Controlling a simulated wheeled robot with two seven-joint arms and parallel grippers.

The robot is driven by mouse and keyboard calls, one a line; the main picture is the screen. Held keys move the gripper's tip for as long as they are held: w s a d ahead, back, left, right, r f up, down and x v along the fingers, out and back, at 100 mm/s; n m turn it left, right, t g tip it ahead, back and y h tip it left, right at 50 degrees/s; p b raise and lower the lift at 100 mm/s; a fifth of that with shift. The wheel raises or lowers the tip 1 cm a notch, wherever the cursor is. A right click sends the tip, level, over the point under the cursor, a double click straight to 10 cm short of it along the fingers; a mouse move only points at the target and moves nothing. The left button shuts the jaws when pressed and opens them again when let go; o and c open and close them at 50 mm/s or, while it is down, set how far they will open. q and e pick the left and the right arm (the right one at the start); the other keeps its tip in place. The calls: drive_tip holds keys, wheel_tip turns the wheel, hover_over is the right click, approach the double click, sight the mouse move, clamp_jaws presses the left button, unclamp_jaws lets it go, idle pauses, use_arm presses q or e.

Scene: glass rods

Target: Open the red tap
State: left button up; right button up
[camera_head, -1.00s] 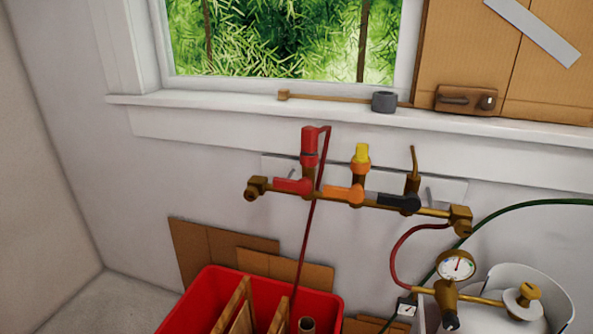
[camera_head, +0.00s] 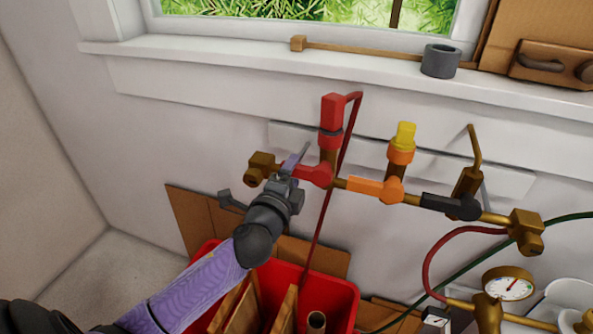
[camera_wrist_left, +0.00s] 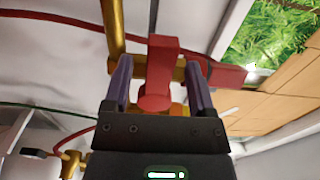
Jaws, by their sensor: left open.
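The red tap (camera_head: 318,175) is at the left end of a brass pipe on the wall, its red lever lying along the pipe. My left gripper (camera_head: 292,168) is at the left part of this lever and covers some of it. In the left wrist view the red tap (camera_wrist_left: 156,92) shows between the two purple fingers (camera_wrist_left: 160,68), which stand apart on either side of it. The gripper is open, and I cannot tell whether a finger touches the lever. My right gripper is not in view.
An orange tap (camera_head: 375,189) and a black tap (camera_head: 450,206) sit to the right on the same pipe. A red hose (camera_head: 325,205) hangs down behind the red tap. A red bin (camera_head: 345,298) with wooden dividers stands below. A gauge (camera_head: 508,287) is at the lower right.

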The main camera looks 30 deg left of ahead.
use_arm(q)
drive_tip(key=shift+x, duration=0.9)
clamp_jaws()
idle(0.5)
